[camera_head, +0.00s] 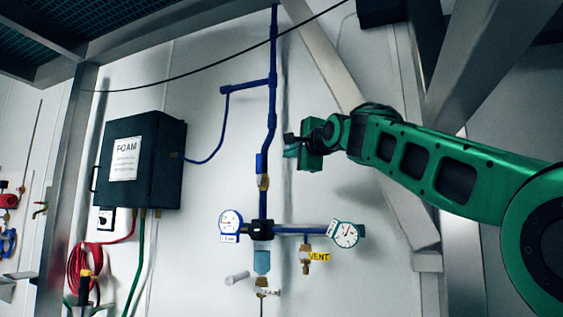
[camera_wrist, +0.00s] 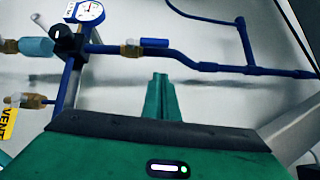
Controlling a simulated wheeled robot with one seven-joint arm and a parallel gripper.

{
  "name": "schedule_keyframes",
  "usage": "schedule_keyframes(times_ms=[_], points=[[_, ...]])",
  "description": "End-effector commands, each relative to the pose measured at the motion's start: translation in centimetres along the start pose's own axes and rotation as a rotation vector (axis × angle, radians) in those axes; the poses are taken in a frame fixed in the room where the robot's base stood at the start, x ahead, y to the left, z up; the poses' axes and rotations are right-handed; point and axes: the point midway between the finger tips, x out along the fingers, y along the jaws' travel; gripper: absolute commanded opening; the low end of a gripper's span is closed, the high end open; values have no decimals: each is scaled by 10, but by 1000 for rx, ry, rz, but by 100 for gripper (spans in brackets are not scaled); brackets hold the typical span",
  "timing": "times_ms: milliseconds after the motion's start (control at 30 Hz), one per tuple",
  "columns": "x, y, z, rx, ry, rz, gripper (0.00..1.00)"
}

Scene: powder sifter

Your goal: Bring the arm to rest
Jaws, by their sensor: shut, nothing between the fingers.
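My green arm (camera_head: 430,165) reaches in from the right in the head view. My gripper (camera_head: 290,148) is at its end, in front of the white wall, just right of the blue vertical pipe (camera_head: 271,110). In the wrist view my gripper (camera_wrist: 160,82) shows two green fingers side by side, closed together. Nothing is held between them. The blue pipe also runs across behind the fingers in the wrist view (camera_wrist: 208,66). From these views I cannot tell how far the fingers are from the wall.
Below the gripper are two gauges, left (camera_head: 230,222) and right (camera_head: 344,234), and a yellow VENT tag (camera_head: 319,256). A dark FOAM box (camera_head: 140,160) hangs at left above a red hose (camera_head: 92,265). A grey diagonal beam (camera_head: 330,60) stands near my arm.

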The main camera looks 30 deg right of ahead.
Motion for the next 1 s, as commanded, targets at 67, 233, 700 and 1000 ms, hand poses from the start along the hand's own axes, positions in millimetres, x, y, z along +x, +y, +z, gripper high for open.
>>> schedule_keyframes(times_ms=[67, 233, 700, 1000], points=[[-5, 0, 1, 1, -1, 0, 0], [-7, 0, 1, 0, -1, 1, 0], [-19, 143, -38, -245, 45, 314, 0], [-86, 322, -70, -543, -51, 730, 0]])
